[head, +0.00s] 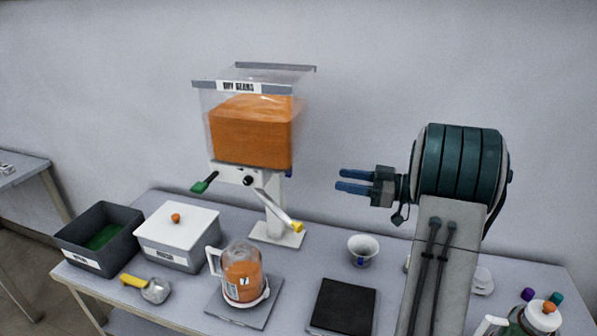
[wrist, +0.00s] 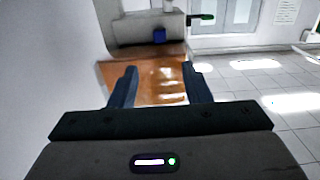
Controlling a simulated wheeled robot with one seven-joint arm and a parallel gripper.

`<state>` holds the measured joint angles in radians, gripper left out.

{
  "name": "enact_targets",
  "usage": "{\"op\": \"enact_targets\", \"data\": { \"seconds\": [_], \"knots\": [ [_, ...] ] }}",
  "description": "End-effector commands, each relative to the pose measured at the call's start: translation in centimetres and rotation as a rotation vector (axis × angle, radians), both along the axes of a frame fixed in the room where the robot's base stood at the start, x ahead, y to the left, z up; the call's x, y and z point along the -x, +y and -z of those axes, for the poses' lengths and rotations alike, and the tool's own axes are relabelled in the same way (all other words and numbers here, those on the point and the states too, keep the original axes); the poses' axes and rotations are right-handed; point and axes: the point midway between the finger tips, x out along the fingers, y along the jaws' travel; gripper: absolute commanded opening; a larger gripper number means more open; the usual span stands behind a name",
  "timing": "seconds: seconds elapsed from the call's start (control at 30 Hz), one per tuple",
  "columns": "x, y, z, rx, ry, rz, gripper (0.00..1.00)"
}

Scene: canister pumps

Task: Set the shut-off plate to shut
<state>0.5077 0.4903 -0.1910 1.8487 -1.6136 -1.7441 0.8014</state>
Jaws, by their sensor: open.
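The dispenser has a clear hopper (head: 250,130) with orange contents on a white body (head: 232,174). A small blue tab (head: 289,173) shows at the right of the body, partly hidden; it may be the end of the shut-off plate. In the wrist view a blue block (wrist: 159,36) shows beyond the fingers. I cannot tell how far in or out the plate stands. A green handle (head: 204,183) sticks out at the left. My gripper (head: 340,180) is open and empty, right of the dispenser, apart from it, fingers pointing left. The wrist view shows its fingers (wrist: 159,70) spread.
A yellow-tipped lever (head: 294,226) slopes down below the body. A jug (head: 242,272) with orange contents stands on a grey plate in front. A white cup (head: 363,250), black pad (head: 343,306), white lidded box (head: 178,240) and dark bin (head: 98,235) share the table. Air between gripper and dispenser is clear.

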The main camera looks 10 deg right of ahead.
Motion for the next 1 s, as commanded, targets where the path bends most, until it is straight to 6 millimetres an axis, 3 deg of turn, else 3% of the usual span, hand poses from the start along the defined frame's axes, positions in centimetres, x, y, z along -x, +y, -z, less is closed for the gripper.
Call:
{"op": "enact_targets", "data": {
  "seconds": [0.53, 0.73, 1.0],
  "knots": [
    [-5.3, 9.4, -0.2, 0.000, 0.000, -0.002, 0.44],
    [-6.2, 10.8, -0.1, 0.000, -0.001, 0.000, 0.44],
    [-6.3, 11.0, 0.0, 0.001, -0.002, 0.002, 0.44]
  ]
}}
